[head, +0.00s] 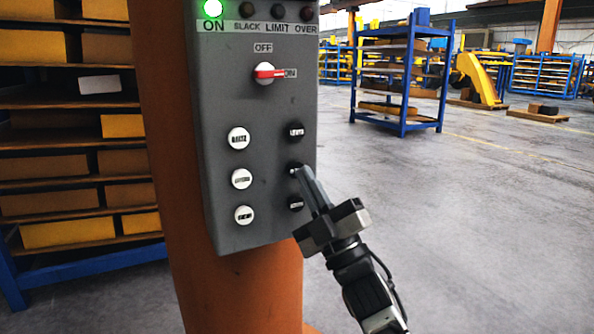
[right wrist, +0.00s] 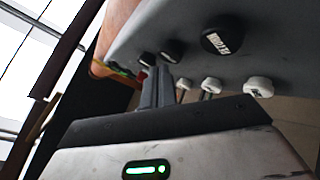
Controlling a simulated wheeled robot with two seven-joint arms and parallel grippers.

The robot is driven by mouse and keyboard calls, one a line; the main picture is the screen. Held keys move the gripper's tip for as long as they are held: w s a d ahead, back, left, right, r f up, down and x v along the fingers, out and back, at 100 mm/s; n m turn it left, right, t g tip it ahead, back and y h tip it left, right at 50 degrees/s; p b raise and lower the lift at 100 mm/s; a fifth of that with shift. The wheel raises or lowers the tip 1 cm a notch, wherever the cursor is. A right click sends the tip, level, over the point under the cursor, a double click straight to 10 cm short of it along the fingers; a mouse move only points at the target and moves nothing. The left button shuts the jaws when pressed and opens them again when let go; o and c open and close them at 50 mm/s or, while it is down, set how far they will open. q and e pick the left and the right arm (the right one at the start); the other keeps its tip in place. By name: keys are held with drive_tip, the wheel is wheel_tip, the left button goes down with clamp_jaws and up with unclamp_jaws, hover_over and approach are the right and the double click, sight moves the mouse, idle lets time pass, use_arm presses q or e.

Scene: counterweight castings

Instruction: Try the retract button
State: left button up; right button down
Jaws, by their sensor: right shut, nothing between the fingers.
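A grey control box (head: 222,120) carries two columns of round buttons, white on the left and black on the right. My right gripper (head: 303,172) is shut and empty, its fingertips at the middle black button (head: 293,169) and partly covering it. I cannot tell whether they touch or press it. The upper black button (head: 295,131) and lower black button (head: 295,203) are clear of the fingers. The button labels are too small to read surely, so I cannot tell which is retract. The right wrist view shows the fingers (right wrist: 158,88) reaching the black buttons. My left gripper is out of view.
The green ON lamp (head: 212,8) is lit; the other lamps are dark. The red switch (head: 268,73) points to ON. The box is on an orange column (head: 165,120). A shelf rack (head: 65,210) stands left; open floor lies right.

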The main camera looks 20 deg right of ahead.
drive_tip(key=shift+w, duration=0.6)
idle(2.9)
idle(1.2)
drive_tip(key=shift+s, duration=0.85)
drive_tip(key=shift+s+d+p, duration=0.1)
drive_tip(key=shift+s+p, duration=0.55)
drive_tip(key=shift+s, duration=1.85)
